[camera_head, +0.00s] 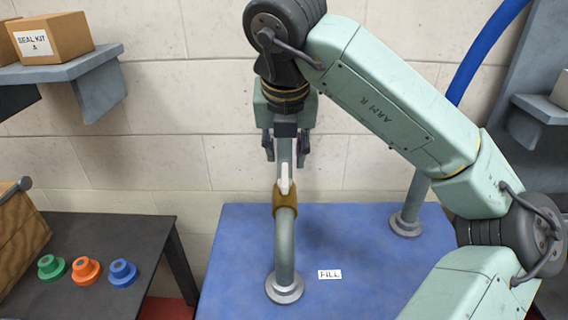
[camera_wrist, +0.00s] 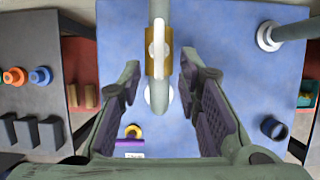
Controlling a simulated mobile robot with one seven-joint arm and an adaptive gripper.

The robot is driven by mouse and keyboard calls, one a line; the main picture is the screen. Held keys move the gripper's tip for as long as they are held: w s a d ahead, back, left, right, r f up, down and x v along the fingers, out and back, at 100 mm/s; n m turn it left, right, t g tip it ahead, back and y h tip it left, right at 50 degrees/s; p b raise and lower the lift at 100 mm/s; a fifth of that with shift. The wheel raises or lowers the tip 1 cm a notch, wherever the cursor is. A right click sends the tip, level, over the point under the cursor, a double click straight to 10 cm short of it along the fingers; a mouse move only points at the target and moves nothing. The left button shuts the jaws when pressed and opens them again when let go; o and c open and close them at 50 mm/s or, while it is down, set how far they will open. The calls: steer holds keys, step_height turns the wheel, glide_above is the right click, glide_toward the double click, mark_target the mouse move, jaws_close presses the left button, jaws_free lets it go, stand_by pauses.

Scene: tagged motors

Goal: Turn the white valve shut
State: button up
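The white valve handle (camera_head: 285,178) sits on a brass valve body (camera_head: 287,203) on a grey pipe (camera_head: 284,246) that rises from the blue bench. In the wrist view the handle (camera_wrist: 157,48) lies along the pipe's line, in front of the brass body (camera_wrist: 149,66). My gripper (camera_head: 287,152) points down just above the valve in the head view. In the wrist view its fingers (camera_wrist: 157,84) are spread wide on either side of the pipe, with nothing between the pads in contact. The handle shows between and beyond the fingertips.
The blue bench (camera_head: 370,270) carries a FILL label (camera_head: 330,274) and a second pipe base (camera_head: 406,224) at right. A dark table (camera_head: 100,240) at left holds green, orange and blue flanged parts (camera_head: 86,270). A shelf (camera_head: 70,70) with a SEAL KIT A box (camera_head: 55,38) is upper left.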

mark_target(285, 173)
steer(key=p+x, duration=0.1)
steer(key=x, duration=0.6)
steer(key=shift+c, duration=0.5)
jaws_close()
